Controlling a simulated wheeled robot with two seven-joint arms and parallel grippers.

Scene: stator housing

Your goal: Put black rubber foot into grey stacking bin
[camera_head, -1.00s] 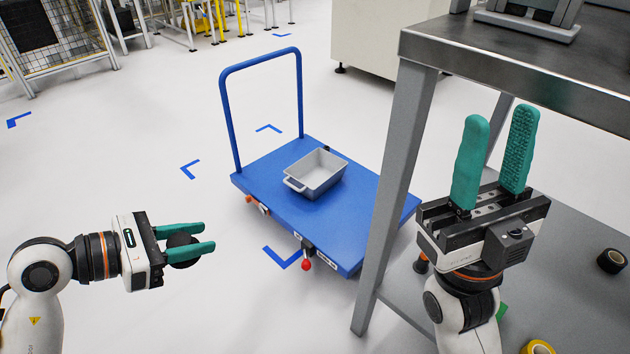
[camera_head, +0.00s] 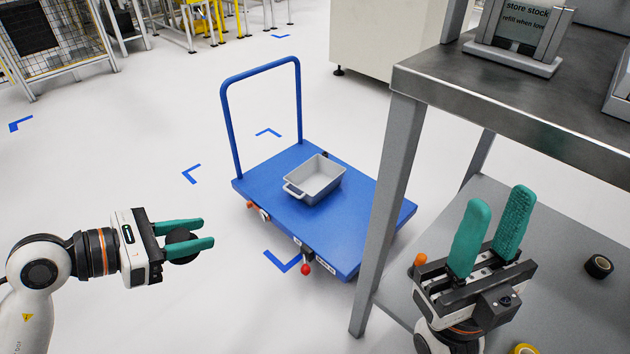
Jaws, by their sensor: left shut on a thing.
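The black rubber foot (camera_head: 181,246) is a dark round piece held between the green fingers of my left gripper (camera_head: 190,241), at the lower left above the floor. My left gripper is shut on it. The grey stacking bin (camera_head: 316,180) stands on the blue platform cart, to the right of and beyond my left gripper. The bin's open top faces up and it looks empty. My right gripper (camera_head: 490,237) points up at the right, its green fingers apart and nothing between them.
The blue cart (camera_head: 358,218) has a tall push handle (camera_head: 227,117) at its left. A metal table (camera_head: 500,90) with a grey leg (camera_head: 388,200) stands at the right. Black tape (camera_head: 598,266) and yellow tape (camera_head: 524,349) lie on its lower shelf. Floor left of the cart is clear.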

